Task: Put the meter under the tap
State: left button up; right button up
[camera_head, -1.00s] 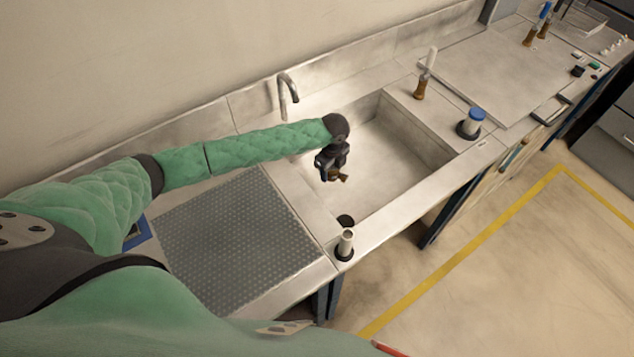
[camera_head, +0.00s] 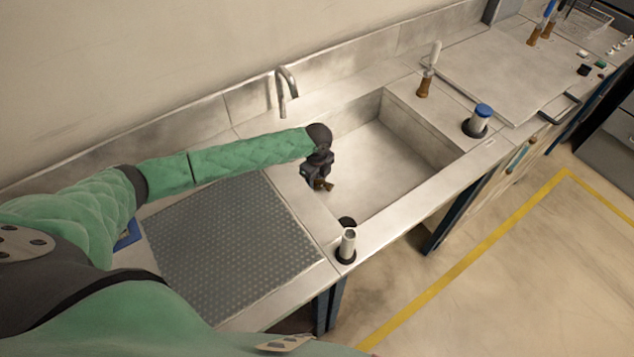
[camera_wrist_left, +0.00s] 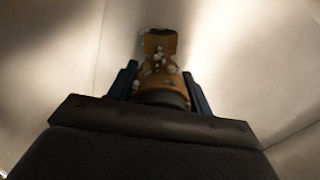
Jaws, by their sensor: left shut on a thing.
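My left gripper (camera_head: 321,181) is over the left side of the sink, below and to the right of the tap (camera_head: 286,90) in the head view. It is shut on a small brown thing, seemingly the meter (camera_head: 325,186). In the left wrist view the meter (camera_wrist_left: 160,65) sticks out from between the two dark fingers (camera_wrist_left: 160,88). Its end is orange-brown with pale specks. The gripper hides the rest of it. The tap is a curved metal spout at the back edge of the sink, with its mouth pointing down. My right gripper is not in view.
The steel sink (camera_head: 400,165) is open and looks empty.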

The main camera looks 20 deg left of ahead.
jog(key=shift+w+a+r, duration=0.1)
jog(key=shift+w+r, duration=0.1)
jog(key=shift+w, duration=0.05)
pick_arm(q)
jog(key=shift+f, duration=0.25)
jog(key=o, duration=1.2)
jog(key=shift+o, duration=0.6)
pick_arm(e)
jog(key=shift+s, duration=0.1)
pick_arm(q)
jog(key=shift+r, duration=0.6)
jog(key=shift+r+b, duration=0.45)
jog(key=shift+r, duration=0.15)
notch_tip(320, 180, up, 9)
jog(key=shift+f+b, duration=0.2)
jog(key=shift+b, duration=1)
jog(key=shift+r, duration=0.65)
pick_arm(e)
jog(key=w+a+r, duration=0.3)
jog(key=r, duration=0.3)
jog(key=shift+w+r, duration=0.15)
